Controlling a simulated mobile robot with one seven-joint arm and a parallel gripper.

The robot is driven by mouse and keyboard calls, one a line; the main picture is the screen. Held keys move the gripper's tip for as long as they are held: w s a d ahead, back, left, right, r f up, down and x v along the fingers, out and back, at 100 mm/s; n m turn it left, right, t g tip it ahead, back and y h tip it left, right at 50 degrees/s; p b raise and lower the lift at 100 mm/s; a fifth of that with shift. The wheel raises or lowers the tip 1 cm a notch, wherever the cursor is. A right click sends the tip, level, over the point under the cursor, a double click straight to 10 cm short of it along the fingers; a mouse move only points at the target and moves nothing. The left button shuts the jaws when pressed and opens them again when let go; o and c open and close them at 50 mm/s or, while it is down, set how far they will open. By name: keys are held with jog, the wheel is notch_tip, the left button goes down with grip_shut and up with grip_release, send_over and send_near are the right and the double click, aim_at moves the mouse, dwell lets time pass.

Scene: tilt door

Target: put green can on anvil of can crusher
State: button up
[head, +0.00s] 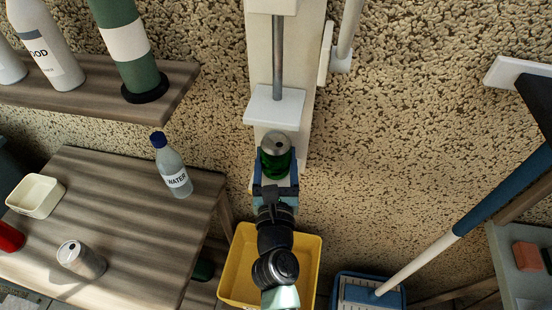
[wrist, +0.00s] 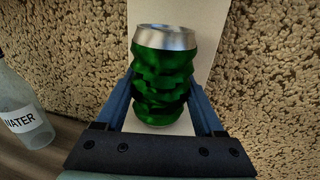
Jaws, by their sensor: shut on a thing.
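The green can (head: 275,158) has a silver top and stands roughly upright in front of the can crusher's white back panel (head: 307,62). My gripper (head: 276,160) is shut on it, with blue fingers on both sides. In the wrist view, the can (wrist: 165,75) sits between the fingers (wrist: 164,88), and its green side looks wavy. The crusher's white pressing plate (head: 274,106) hangs on a metal rod just above the can. The anvil is mostly hidden by the can and gripper, so I cannot tell whether the can touches it.
A yellow bin (head: 240,268) stands below the crusher. A wooden table (head: 120,200) at left holds a water bottle (head: 172,166), a silver can (head: 80,258) and a white dish (head: 36,195). The crusher's lever (head: 345,45) is at its upper right. A broom handle (head: 425,255) leans at right.

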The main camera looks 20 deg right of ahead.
jog(key=shift+f, duration=0.15)
jog(key=o, duration=1.5)
jog(key=shift+s, duration=0.15)
jog(key=b+v, duration=0.2)
jog(key=v, duration=0.9)
jog(key=shift+s+a, duration=0.15)
jog(key=shift+s, duration=0.2)
